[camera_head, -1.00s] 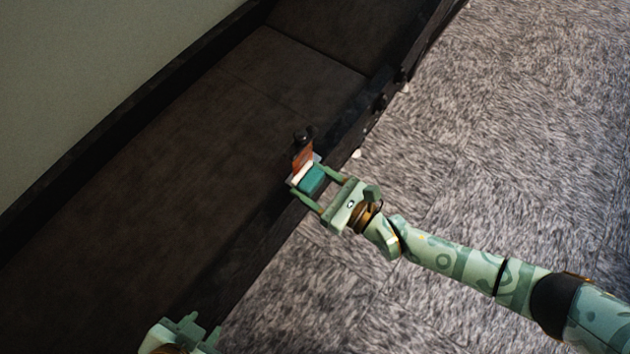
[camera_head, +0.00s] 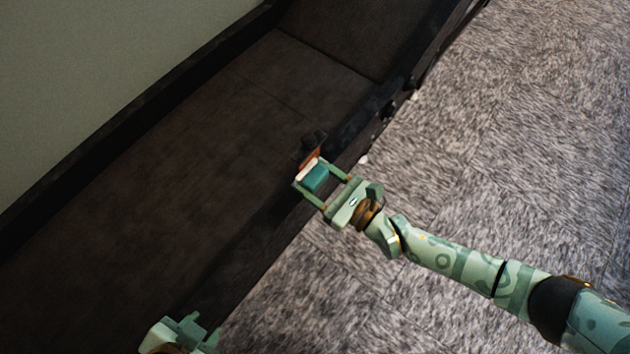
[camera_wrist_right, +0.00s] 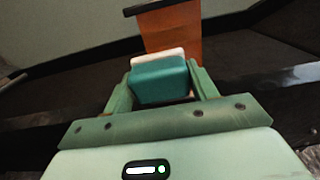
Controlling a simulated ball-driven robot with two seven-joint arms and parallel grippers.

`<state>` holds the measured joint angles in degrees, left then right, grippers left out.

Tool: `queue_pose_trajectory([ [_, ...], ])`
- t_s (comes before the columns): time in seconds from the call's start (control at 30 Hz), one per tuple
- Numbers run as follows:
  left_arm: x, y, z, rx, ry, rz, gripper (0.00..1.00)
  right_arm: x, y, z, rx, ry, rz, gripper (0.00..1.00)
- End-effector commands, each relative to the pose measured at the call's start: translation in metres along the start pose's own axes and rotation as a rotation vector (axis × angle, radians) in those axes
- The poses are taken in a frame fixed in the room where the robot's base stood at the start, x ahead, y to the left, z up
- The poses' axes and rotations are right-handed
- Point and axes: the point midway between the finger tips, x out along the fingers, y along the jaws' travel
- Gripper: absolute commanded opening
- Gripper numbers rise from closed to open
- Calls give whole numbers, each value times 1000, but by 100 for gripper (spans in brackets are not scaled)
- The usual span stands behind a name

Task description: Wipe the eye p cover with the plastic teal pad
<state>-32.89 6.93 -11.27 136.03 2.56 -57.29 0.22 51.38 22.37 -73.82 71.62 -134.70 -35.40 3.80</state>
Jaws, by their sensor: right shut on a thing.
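The teal pad (camera_head: 315,178) with a white face is held between the fingers of my right gripper (camera_head: 322,186), which is shut on it. The pad also shows in the right wrist view (camera_wrist_right: 160,80). Right behind its white face stands an orange-brown plate with a dark top (camera_head: 309,157), on the near rim of the dark bed; it appears to be the eye p cover, and it shows in the right wrist view (camera_wrist_right: 173,32). I cannot tell whether the pad touches it. My left gripper (camera_head: 192,328) is at the bottom left edge, partly cut off.
The long dark conveyor bed (camera_head: 150,210) runs diagonally, with a raised dark rim. Several dark fittings (camera_head: 388,110) sit along the near rim. Grey carpet floor (camera_head: 480,170) lies free to the right.

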Motion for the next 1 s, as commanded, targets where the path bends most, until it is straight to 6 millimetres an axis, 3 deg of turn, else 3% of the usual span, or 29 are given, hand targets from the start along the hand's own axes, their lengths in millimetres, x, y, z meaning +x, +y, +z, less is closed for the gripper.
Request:
queue_pose_trajectory([
  [0.63,0,0,0,0,1,-1,36,1,-53,0,-3,0,-1,39],
  [0.83,0,0,-1,0,2,-1,36,0,-56,1,0,-1,0,39],
  [1.0,-2,-1,-2,0,5,-3,36,1,-43,1,1,-1,0,39],
])
